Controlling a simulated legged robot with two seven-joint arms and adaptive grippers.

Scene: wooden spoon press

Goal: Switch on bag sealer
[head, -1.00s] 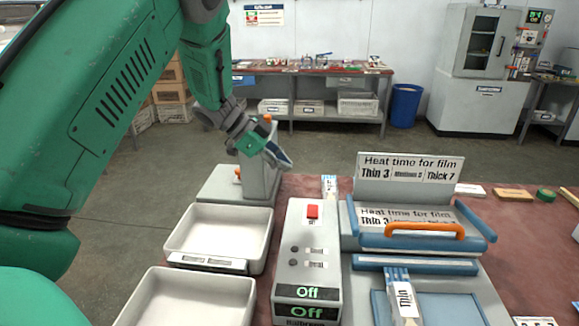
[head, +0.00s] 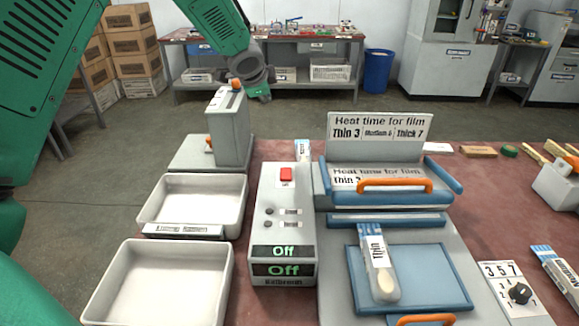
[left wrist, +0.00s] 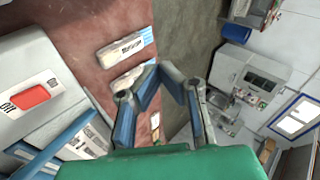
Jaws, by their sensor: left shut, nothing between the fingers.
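The bag sealer has a grey control box (head: 265,222) with a red switch (head: 286,174) and two displays reading "Off" in the head view. Its blue-and-grey press (head: 385,220) with an orange handle (head: 394,184) stands to the right. A bag labelled "Thin" (head: 377,258), holding a wooden spoon, lies on the blue pad. My left gripper (head: 260,93) is behind and above the control box, apart from the switch; its fingers are mostly hidden there. In the left wrist view the gripper (left wrist: 160,72) is shut and empty, and the red switch (left wrist: 30,97) shows at the left.
White trays (head: 195,205) and a grey upright stand (head: 228,125) with an orange top are left of the control box. A black dial (head: 519,293) marked 3, 5, 7 and another bag (head: 557,272) lie at the right.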

